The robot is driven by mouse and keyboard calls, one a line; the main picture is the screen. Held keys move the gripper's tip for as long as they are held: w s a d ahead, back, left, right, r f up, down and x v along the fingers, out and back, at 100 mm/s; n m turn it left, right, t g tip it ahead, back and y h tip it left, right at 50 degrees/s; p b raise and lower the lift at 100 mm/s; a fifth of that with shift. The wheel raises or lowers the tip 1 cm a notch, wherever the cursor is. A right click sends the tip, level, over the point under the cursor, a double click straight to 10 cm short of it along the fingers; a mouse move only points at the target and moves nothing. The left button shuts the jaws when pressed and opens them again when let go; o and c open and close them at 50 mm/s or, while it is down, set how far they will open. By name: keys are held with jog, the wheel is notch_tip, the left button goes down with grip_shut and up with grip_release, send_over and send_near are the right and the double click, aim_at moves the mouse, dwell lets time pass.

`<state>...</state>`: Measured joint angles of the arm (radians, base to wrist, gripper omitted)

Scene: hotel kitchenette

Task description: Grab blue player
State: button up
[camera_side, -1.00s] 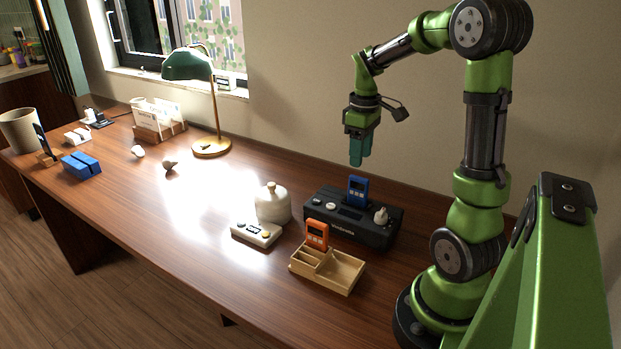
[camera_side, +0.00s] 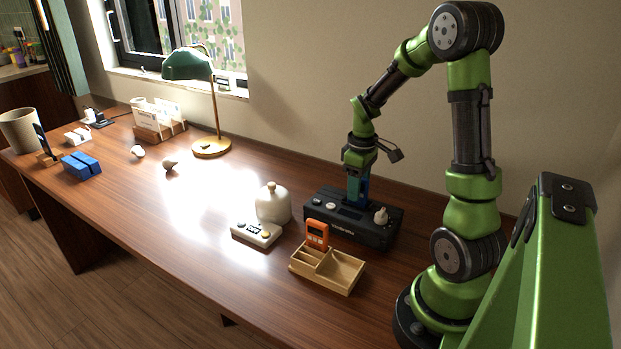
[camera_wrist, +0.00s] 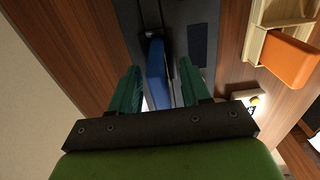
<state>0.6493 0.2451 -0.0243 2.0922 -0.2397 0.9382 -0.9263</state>
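The blue player (camera_wrist: 156,76) stands upright in the black dock (camera_side: 385,236) near the wall. In the side view my gripper's teal fingers hide most of it. My gripper (camera_wrist: 160,80) points down over the dock, with its two fingers apart. In the wrist view one finger is on each side of the player, with gaps visible between finger and player. In the side view my gripper (camera_side: 357,192) is low, with the fingertips close to the dock's top.
An orange player (camera_side: 317,234) stands in a wooden tray (camera_side: 345,272) in front of the dock. A round cream lidded pot (camera_side: 273,205) and a small button box (camera_side: 257,234) are to the left. A green lamp (camera_side: 188,66) stands further left.

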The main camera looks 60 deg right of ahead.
grip_shut()
jog(key=shift+r, duration=0.1)
